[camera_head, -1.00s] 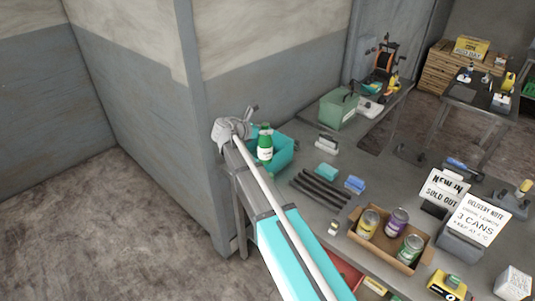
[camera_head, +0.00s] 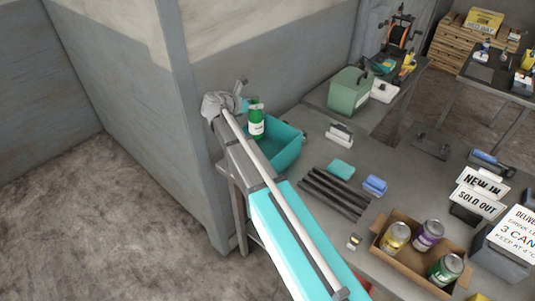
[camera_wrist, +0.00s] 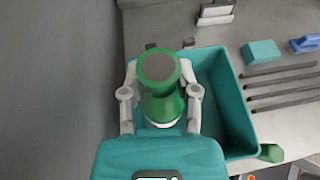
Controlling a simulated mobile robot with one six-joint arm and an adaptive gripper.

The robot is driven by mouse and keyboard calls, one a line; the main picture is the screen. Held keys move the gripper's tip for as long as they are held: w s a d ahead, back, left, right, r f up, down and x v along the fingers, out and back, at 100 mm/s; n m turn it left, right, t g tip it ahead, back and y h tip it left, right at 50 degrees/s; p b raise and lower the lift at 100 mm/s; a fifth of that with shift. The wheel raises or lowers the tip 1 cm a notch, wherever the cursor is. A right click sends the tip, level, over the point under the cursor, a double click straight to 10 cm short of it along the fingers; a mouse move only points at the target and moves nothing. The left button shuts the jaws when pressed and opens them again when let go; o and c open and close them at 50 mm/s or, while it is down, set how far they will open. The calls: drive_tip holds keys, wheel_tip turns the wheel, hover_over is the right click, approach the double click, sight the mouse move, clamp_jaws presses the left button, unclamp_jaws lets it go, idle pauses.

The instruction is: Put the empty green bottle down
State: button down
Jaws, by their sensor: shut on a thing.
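The green bottle (camera_head: 256,124) with a white label is upright in the head view, at the left end of the teal bin (camera_head: 285,155). In the wrist view the bottle (camera_wrist: 160,68) is seen from its top, between the two grey fingers of my gripper (camera_wrist: 160,92), which is shut on it. The bin (camera_wrist: 228,105) lies under and to the right of the bottle there. I cannot tell how far the bottle's base is above the bin floor. In the head view my fingers are mostly hidden.
A grey wall (camera_head: 180,120) stands close on the left. On the worktop are black strips (camera_head: 335,190), a teal sponge (camera_head: 340,169), a blue brush (camera_head: 375,185) and a cardboard box (camera_head: 400,262) with cans. A green box (camera_head: 349,92) stands further back.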

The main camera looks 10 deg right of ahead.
sight(257, 124)
drive_tip(key=shift+w+f, duration=0.2)
drive_tip(key=shift+w, duration=0.2)
drive_tip(key=shift+d+r, duration=0.1)
drive_tip(key=shift+d, duration=0.1)
wheel_tip(257, 124, down, 6)
drive_tip(key=b, duration=0.6)
drive_tip(key=shift+f, duration=0.2)
drive_tip(key=shift+f+b, duration=1.85)
drive_tip(key=shift+b, duration=0.25)
